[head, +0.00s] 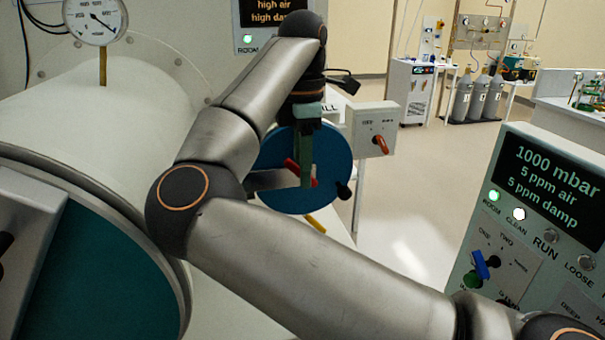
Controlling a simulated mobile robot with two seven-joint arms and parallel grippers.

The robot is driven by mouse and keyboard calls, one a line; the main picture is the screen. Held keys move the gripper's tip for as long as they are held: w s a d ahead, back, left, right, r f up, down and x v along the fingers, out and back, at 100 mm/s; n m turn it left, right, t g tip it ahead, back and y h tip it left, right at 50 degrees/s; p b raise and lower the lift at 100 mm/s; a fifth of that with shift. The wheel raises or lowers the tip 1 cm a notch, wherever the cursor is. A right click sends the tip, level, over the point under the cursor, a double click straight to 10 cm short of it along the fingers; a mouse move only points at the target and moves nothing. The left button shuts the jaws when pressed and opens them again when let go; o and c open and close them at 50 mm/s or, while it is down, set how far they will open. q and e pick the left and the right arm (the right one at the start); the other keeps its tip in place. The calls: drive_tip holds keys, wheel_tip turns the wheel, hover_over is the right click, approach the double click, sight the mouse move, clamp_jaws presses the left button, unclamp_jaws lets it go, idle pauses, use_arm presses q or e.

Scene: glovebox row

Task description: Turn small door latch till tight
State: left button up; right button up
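The small door is a round blue disc (333,157) in the middle of the head view, on the end of a short port beside the large pale cylinder. A red latch handle (291,168) lies across its face, tilted down to the right. My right gripper (306,184) points down in front of the door, with its greenish fingers over the red handle. The fingers are seen edge-on and overlap, so I cannot tell if they are closed on it. A black knob (343,190) sits at the door's right edge. My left gripper is out of view.
A large teal door (95,270) fills the lower left. A dial gauge (95,18) stands above the cylinder. A grey box with an orange handle (380,146) is right of the small door. A control panel (545,200) is at right. Open floor lies between.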

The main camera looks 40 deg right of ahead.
drive_tip(key=shift+f, duration=0.3)
clamp_jaws()
idle(0.3)
